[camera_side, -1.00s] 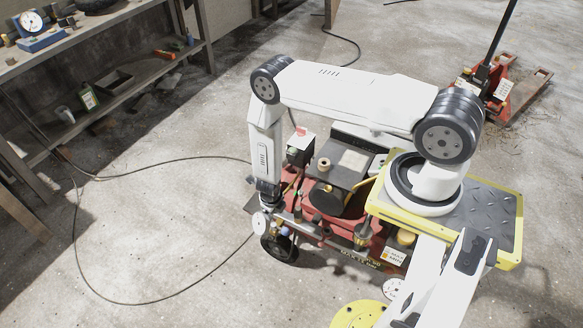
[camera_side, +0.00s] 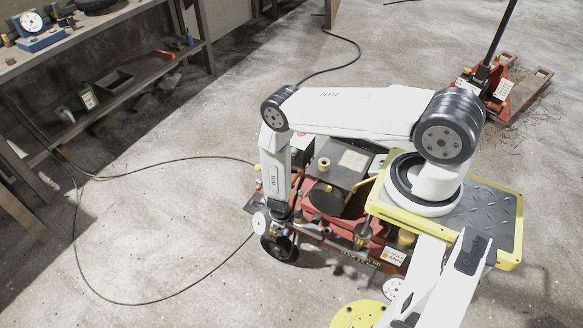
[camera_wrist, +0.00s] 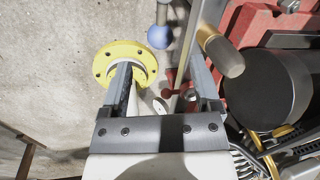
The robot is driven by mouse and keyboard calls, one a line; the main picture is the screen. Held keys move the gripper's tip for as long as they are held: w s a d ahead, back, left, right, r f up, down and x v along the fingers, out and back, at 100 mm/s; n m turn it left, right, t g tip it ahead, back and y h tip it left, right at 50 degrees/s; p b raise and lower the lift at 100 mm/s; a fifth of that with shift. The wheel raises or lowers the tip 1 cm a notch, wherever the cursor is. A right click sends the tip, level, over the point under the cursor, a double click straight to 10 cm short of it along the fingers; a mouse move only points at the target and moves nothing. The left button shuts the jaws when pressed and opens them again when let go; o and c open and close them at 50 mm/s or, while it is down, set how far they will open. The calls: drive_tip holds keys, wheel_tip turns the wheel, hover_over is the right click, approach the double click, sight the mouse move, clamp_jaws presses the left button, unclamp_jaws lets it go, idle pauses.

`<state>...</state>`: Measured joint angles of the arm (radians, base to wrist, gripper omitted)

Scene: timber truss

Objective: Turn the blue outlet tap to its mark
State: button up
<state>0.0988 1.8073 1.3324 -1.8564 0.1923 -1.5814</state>
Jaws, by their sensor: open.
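The blue tap shows as a round blue knob (camera_wrist: 160,37) on a grey stem near the top of the wrist view. My gripper (camera_wrist: 160,60) is open, with one finger on each side of the picture. The blue knob appears a little beyond the fingertips, between their lines; I cannot tell the depth gap. A red handle (camera_wrist: 171,92) and a grey pipe show between the fingers.
A tan-ended cylinder (camera_wrist: 222,55) stands close to the right finger. The red compressor (camera_side: 330,225) with a dark motor lies to the right. A white-faced gauge (camera_side: 260,222) is by the gripper. A black cable (camera_side: 160,300) loops over open concrete floor at left.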

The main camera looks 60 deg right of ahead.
drive_tip(key=shift+w+d+f, duration=0.1)
drive_tip(key=shift+d+f, duration=0.1)
drive_tip(key=shift+f, duration=0.75)
drive_tip(key=shift+s+d+f, duration=0.1)
drive_tip(key=shift+d+f, duration=0.05)
drive_tip(key=shift+f, duration=0.85)
drive_tip(key=shift+w+d+f, duration=0.1)
drive_tip(key=shift+d+f, duration=0.1)
drive_tip(key=shift+f, duration=0.75)
drive_tip(key=shift+f, duration=0.1)
clamp_jaws()
